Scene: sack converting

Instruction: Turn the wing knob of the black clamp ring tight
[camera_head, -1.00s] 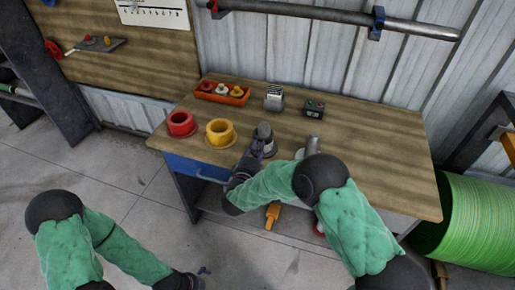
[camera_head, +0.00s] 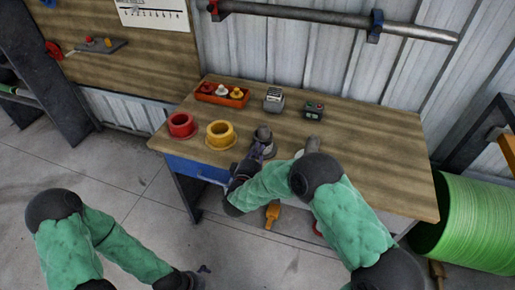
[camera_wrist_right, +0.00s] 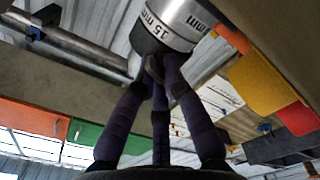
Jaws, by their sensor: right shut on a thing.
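The clamp ring assembly (camera_head: 263,133) stands upright near the table's front edge, small and dark grey in the head view. In the right wrist view it is a grey metal cylinder (camera_wrist_right: 178,22) with a pale band marked "15 mm". My right gripper (camera_head: 259,151) reaches it from the front. In the right wrist view its purple fingers (camera_wrist_right: 156,66) come together just under the cylinder, shut on a small grey piece, apparently the wing knob, mostly hidden by the fingers. My left gripper (camera_head: 204,268) is low over the floor, away from the table; its opening is too small to read.
Left of the clamp stand a yellow ring (camera_head: 220,142) and a red ring (camera_head: 181,133). The table's right side is clear.

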